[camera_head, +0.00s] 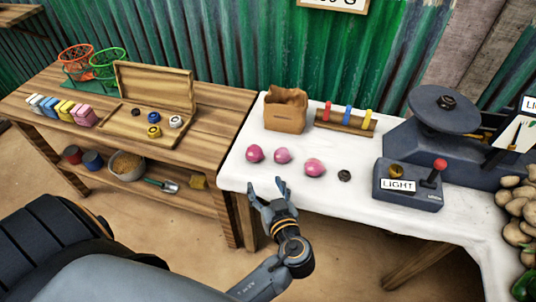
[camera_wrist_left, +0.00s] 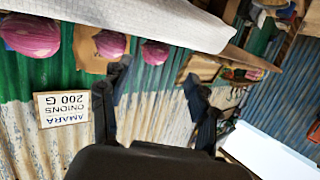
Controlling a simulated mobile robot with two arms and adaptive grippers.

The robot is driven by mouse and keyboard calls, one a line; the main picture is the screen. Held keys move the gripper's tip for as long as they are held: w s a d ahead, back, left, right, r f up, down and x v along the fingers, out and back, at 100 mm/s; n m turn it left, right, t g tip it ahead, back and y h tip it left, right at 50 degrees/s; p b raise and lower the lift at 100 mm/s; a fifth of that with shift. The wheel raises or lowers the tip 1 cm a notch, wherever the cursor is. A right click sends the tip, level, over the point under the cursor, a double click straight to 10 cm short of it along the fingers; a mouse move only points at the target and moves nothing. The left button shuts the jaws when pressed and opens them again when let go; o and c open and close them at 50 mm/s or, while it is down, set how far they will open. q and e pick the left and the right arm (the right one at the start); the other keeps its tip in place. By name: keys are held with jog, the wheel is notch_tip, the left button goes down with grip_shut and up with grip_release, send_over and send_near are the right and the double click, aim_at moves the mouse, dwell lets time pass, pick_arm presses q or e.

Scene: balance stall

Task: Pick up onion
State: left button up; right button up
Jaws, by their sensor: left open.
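Three pinkish-purple onions lie in a row on the white-clothed table in the head view: a left one (camera_head: 254,154), a middle one (camera_head: 282,156) and a right one (camera_head: 314,168). My left gripper (camera_head: 266,187) is open and empty just off the table's front edge, in front of the left and middle onions and apart from them. In the left wrist view, which looks upside down, its fingers (camera_wrist_left: 157,82) are spread with nothing between them. Three onions show there along the top left, the largest at the edge (camera_wrist_left: 30,35). My right gripper is not in view.
A paper bag (camera_head: 286,110) and a rack of coloured weights (camera_head: 345,121) stand behind the onions. A small dark weight (camera_head: 344,175), a LIGHT lever box (camera_head: 408,187) and a scale (camera_head: 447,102) are to the right. A wooden bench (camera_head: 215,110) adjoins on the left.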

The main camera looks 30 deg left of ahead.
aim_at(256, 157)
pick_arm(q)
jog(key=shift+n+t+y, duration=0.3)
jog(key=x, duration=0.2)
jog(key=r+x, duration=0.1)
jog(key=x, duration=0.5)
jog(key=shift+w+r, duration=0.15)
jog(key=shift+w, duration=0.35)
jog(key=shift+w+a+p, duration=0.2)
jog(key=shift+p, duration=0.1)
jog(key=x, duration=0.4)
jog(key=shift+w+a, duration=0.1)
jog(key=shift+a, duration=0.25)
jog(key=c, duration=1)
